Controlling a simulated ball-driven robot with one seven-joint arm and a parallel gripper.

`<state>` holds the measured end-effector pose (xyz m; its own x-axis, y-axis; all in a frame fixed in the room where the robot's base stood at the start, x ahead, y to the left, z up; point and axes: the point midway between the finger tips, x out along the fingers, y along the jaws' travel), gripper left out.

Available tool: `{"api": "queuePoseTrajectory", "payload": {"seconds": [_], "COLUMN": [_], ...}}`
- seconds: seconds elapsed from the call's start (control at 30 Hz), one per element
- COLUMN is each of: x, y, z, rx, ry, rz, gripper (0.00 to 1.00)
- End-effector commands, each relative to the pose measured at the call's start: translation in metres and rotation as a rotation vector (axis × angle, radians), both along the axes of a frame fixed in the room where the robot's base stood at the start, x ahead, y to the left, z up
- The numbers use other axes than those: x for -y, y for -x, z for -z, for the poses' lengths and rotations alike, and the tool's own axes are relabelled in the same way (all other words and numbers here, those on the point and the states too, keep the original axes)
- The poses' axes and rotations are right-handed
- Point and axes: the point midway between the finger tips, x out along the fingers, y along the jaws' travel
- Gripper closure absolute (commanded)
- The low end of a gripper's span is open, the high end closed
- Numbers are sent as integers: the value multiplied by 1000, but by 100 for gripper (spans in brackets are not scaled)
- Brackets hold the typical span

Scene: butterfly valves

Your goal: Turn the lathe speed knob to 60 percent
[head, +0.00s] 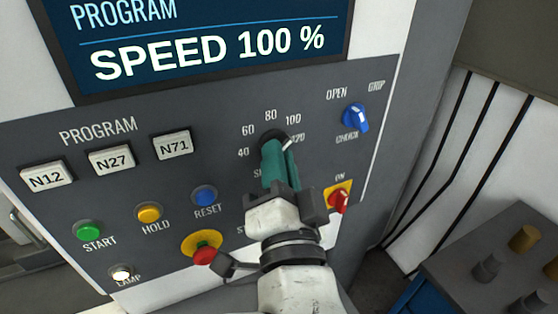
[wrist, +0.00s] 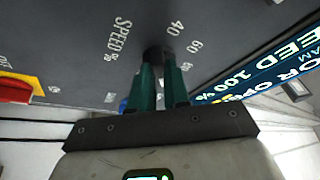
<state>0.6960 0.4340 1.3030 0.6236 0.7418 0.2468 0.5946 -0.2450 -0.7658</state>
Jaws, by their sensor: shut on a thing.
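The speed knob (head: 268,135) is dark and round, in the middle of the grey control panel, ringed by marks running from 40 to 120. My gripper (head: 277,150) has its green fingers shut on the knob and hides most of it. A short light line shows beside the fingertips, toward the upper right; I cannot tell for sure that it is the knob's pointer. In the wrist view the knob (wrist: 154,52) sits at the tips of my gripper (wrist: 162,72). The display (head: 205,50) above reads SPEED 100 %.
A blue chuck knob (head: 356,117) and a red switch on a yellow plate (head: 338,198) are right of my gripper. Program buttons (head: 110,160), the blue reset button (head: 204,195) and a red emergency button (head: 205,255) are to the left. A grey tool cart (head: 470,275) stands at lower right.

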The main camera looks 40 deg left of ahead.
Motion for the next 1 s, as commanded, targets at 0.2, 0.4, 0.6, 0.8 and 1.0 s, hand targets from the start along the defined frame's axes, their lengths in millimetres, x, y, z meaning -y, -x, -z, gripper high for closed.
{"api": "queuePoseTrajectory", "payload": {"seconds": [0.2, 0.4, 0.6, 0.8, 1.0], "x": [0, 0, 1, 2, 4], "y": [0, 0, -1, -3, -6], "z": [0, 1, 4, 6, 8], "rx": [-1, 5, 51, 155, 297], "ry": [1, 3, 24, 69, 128], "rz": [1, 1, 2, 5, 7], "gripper": [100, 100, 100, 100, 100]}}
